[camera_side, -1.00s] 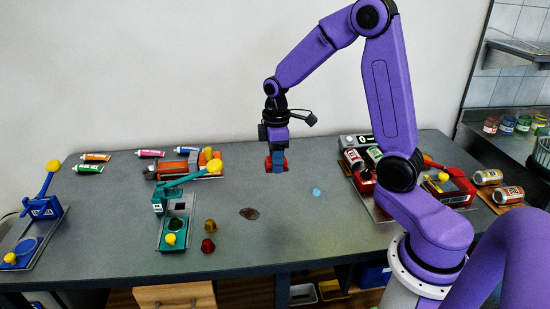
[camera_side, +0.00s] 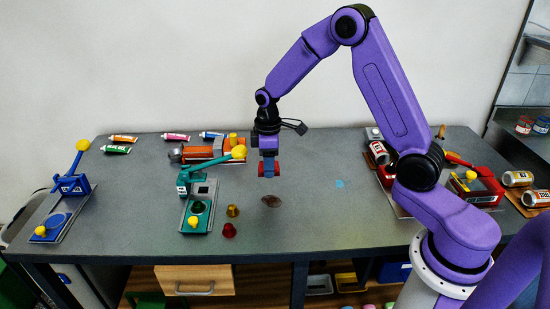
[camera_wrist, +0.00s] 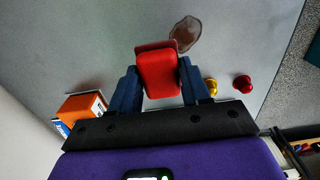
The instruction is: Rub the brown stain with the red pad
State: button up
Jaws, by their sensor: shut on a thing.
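The brown stain (camera_side: 271,201) is a dark flat patch on the grey table, and it also shows in the wrist view (camera_wrist: 186,34) just beyond the pad. My gripper (camera_side: 268,170) is shut on the red pad (camera_wrist: 158,72), with a blue finger on each side of it. In the side view the red pad (camera_side: 276,170) shows on both sides of the fingers, behind the stain. It seems to be a little above the table; the exact gap is hard to tell. In the wrist view the pad's far edge lies close to the stain's near edge.
A gold capsule (camera_side: 233,211) and a red capsule (camera_side: 229,230) stand left of the stain. A teal lever press (camera_side: 198,205) is farther left, an orange machine (camera_side: 200,153) behind it. A light blue spot (camera_side: 339,184) lies to the right.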

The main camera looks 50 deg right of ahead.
aim_at(270, 191)
jog(key=shift+f, duration=3.55)
jog(key=shift+s+a+f, duration=0.15)
jog(key=shift+s+a, duration=0.35)
jog(key=shift+s, duration=0.05)
jog(key=shift+c, duration=0.4)
jog(key=shift+s+a, duration=2.15)
jog(key=shift+a, duration=0.05)
jog(key=shift+w+d, duration=2.55)
jog(key=shift+d, duration=0.05)
jog(key=shift+w+d, duration=0.1)
jog(key=shift+d, duration=0.2)
jog(key=shift+s+a, duration=2.8)
jog(key=shift+w+d, duration=2.8)
jog(key=shift+s+a+r, duration=0.1)
jog(key=shift+r, duration=3.95)
